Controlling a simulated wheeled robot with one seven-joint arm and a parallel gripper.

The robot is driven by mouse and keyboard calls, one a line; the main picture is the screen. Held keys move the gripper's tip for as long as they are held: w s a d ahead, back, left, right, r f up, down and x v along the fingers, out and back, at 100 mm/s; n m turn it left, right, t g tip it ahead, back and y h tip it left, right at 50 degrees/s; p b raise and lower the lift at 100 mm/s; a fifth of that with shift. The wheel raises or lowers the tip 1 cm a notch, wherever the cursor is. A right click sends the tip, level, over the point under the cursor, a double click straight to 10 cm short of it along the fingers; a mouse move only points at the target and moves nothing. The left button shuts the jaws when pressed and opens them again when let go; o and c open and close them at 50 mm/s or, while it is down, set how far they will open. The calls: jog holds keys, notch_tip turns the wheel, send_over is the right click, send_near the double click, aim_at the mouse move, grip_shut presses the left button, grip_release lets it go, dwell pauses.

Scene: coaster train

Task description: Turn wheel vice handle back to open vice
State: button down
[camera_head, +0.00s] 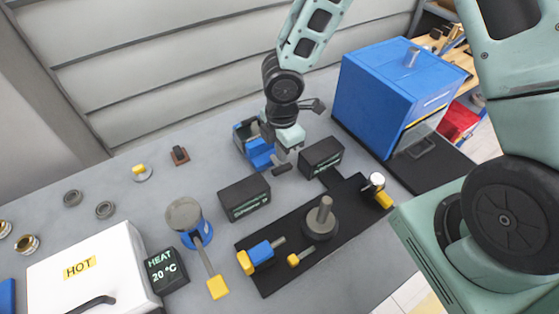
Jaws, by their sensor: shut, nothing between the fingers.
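A blue vice-like block (260,157) stands on the grey bench near the back wall, with dark parts on top. A short dark bar (281,169) sticks out at its front and looks like the handle. My gripper (284,156) points down right beside the block's right end, above the dark bar. Its fingers are shut with nothing seen between them. The gripper and wrist hide part of the block's right side, and I cannot tell whether the fingers touch the bar. The jaw opening and any wheel in it are too small to make out.
Two black display boxes stand close by, one in front (245,198) and one to the right (321,157). A black fixture plate (285,282) lies nearer. A blue cabinet (385,95) stands right, a white HOT box (90,275) left. The bench left of the vice is mostly free.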

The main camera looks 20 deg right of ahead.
aim_at(281, 169)
notch_tip(281, 169, up, 4)
jog(key=p, duration=0.3)
dwell(0.7)
jog(key=s+a+r+m+b, duration=0.1)
jog(key=s+r+m+b, duration=0.3)
jog(key=s, duration=0.5)
jog(key=s+a+r+m+b, duration=0.2)
jog(key=s+r+m+b, duration=0.3)
jog(key=s+m, duration=0.3)
jog(key=shift+s+y+b, duration=0.3)
jog(key=shift+s+b, duration=0.6)
jog(key=shift+s, duration=0.35)
